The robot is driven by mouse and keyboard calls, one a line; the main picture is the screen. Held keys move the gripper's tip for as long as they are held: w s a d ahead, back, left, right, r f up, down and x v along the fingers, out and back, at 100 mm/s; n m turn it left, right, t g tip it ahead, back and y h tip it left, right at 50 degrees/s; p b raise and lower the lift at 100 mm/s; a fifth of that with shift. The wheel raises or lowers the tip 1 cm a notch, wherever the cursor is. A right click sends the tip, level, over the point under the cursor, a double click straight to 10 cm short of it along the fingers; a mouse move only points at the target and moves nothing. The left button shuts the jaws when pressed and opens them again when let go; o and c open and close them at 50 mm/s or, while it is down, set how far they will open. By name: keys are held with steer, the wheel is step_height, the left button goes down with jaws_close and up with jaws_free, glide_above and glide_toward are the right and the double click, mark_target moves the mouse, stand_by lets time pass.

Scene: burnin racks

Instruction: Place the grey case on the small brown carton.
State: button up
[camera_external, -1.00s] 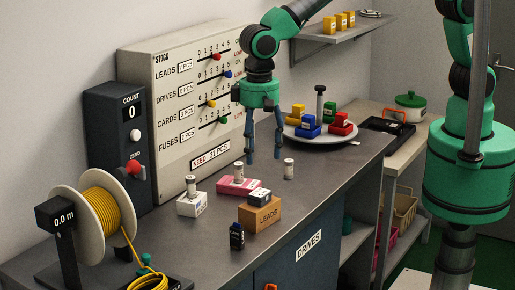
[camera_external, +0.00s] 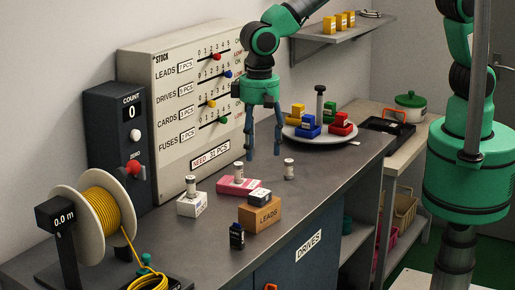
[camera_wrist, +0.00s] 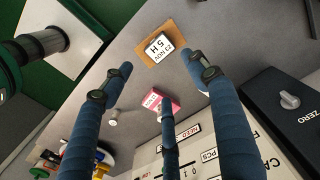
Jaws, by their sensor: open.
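The small brown carton (camera_external: 268,218), marked LEADS, stands on the bench near its front edge. A small grey case (camera_external: 259,196) rests on top of the carton; its white label shows in the wrist view (camera_wrist: 159,47), where the carton's brown top (camera_wrist: 146,52) shows around it. My gripper (camera_external: 263,156) is above the bench, behind and above the carton, with its blue fingers spread and nothing between them. In the wrist view the fingers (camera_wrist: 158,85) are apart, and the case lies beyond their tips, not touching them.
A pink box (camera_external: 226,190) and a white box (camera_external: 191,205), each topped by a small cylinder, stand left of the carton. A black piece (camera_external: 237,236) stands in front. Another cylinder (camera_external: 289,169) stands behind. A plate (camera_external: 322,137) with coloured blocks is at the back.

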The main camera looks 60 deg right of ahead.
steer(key=w+d+r+t+y, duration=0.1)
steer(key=w+d+r, duration=0.2)
steer(key=d+r, duration=0.4)
steer(key=w+d+r, duration=0.4)
steer(key=d+r, duration=0.2)
steer(key=d, duration=0.4)
steer(key=s+d+r+t, duration=0.1)
steer(key=d+r, duration=0.3)
steer(key=d, duration=0.5)
steer(key=d+r, duration=0.5)
steer(key=d, duration=0.3)
steer(key=s+d+r+t, duration=0.1)
steer(key=s+d+r, duration=0.15)
steer(key=d, duration=0.55)
steer(key=s+d+r+t, duration=0.15)
steer(key=s+d, duration=0.25)
steer(key=d, duration=0.4)
steer(key=s+d+f+t+h, duration=0.1)
steer(key=s+d, duration=1.1)
steer(key=shift+s, duration=0.35)
step_height(320, 180, down, 7)
steer(key=b, duration=0.7)
